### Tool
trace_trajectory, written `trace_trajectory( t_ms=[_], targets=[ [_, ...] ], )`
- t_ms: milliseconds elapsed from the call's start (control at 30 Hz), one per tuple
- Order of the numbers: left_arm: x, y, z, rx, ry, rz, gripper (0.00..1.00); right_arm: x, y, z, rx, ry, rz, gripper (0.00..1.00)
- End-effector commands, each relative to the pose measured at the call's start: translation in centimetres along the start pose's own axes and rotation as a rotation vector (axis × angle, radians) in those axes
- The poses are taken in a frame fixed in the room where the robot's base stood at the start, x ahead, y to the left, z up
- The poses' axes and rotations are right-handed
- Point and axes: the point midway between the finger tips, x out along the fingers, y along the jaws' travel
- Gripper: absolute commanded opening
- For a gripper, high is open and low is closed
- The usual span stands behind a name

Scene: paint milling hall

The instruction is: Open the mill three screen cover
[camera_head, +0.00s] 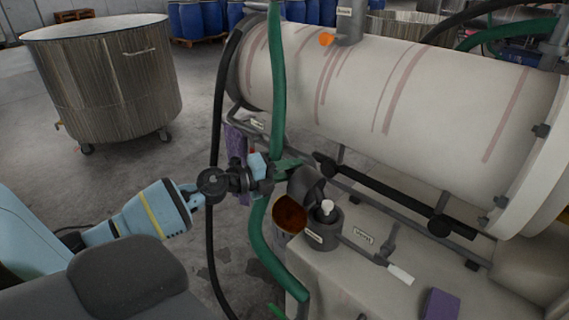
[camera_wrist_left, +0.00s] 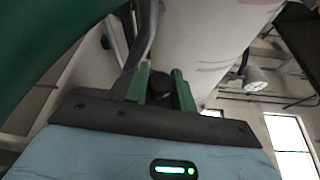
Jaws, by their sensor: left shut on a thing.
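My left gripper (camera_head: 287,167) reaches in from the left beside the big white mill drum (camera_head: 400,85). Its green fingers are shut on a dark round knob (camera_wrist_left: 160,83), seen between the fingertips in the wrist view. In the head view a dark rounded part (camera_head: 307,186), which looks like a tilted cover, stands right at the fingertips. I cannot tell for sure that it is the screen cover. Beside it is a dark cylindrical housing (camera_head: 323,237) with a white knob on top. The small labels are too blurred to read. My right gripper is not in view.
A green hose (camera_head: 277,85) and a black hose (camera_head: 215,130) hang close to the left gripper. A bucket with rust-brown contents (camera_head: 290,213) stands just below. A wheeled metal vat (camera_head: 105,80) is at the back left, with free floor in front of it.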

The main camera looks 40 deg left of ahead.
Motion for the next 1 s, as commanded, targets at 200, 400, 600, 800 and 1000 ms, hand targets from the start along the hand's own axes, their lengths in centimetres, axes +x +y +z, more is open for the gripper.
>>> trace_trajectory(
  t_ms=[200, 400, 600, 800, 1000],
  targets=[
    [0.0, -0.1, -0.1, 0.01, 0.0, 0.003, 0.0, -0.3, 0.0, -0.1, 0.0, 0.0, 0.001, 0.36],
    [0.1, -0.1, -0.1, 0.009, -0.001, 0.002, 0.27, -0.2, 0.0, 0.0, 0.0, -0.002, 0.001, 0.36],
    [0.0, -0.1, -0.1, 0.009, -0.001, 0.002, 0.44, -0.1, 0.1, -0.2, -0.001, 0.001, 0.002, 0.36],
    [-0.1, -0.1, -0.1, 0.008, -0.001, 0.002, 0.44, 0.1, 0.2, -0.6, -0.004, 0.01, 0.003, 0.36],
    [-1.4, 0.2, -0.1, 0.007, -0.001, 0.006, 0.44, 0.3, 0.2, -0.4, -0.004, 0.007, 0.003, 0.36]
  ],
)
